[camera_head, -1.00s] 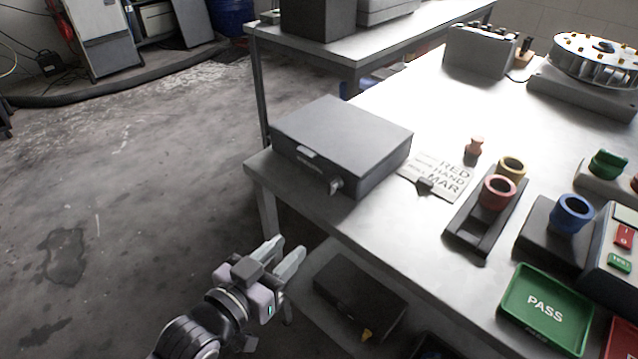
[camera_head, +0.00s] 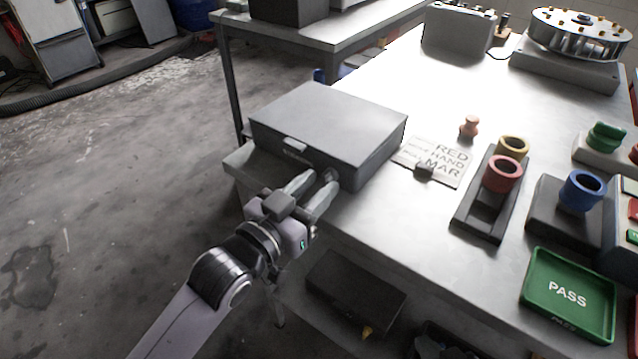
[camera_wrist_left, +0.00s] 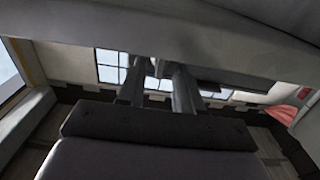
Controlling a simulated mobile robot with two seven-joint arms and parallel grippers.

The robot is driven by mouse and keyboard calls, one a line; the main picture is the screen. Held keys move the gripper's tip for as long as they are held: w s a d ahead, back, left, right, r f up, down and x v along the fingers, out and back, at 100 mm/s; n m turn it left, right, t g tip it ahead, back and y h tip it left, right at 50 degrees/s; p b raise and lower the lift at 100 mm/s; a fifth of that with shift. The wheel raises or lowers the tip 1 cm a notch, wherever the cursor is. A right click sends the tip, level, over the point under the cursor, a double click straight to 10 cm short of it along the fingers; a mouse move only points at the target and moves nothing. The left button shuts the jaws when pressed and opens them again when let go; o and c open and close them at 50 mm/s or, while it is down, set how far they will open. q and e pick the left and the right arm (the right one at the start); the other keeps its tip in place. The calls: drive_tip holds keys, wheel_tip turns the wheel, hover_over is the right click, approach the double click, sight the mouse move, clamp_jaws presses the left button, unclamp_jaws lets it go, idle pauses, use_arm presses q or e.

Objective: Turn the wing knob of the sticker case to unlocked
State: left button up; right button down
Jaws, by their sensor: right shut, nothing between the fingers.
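The sticker case (camera_head: 330,125) is a flat dark grey box on the near left corner of the workbench, lid shut. Its front has a pale latch (camera_head: 295,145) and, to the right, the wing knob (camera_head: 329,174), partly hidden by my gripper. My left gripper (camera_head: 318,180) is in front of the case with its fingers apart, one on each side of the knob. I cannot tell whether they touch it. In the left wrist view the two fingers (camera_wrist_left: 158,80) point up under a large grey surface. My right gripper is not in view.
A dark box (camera_head: 355,290) is on the shelf below.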

use_arm(q)
drive_tip(key=shift+w+d, duration=0.4)
drive_tip(key=shift+w, duration=0.15)
clamp_jaws()
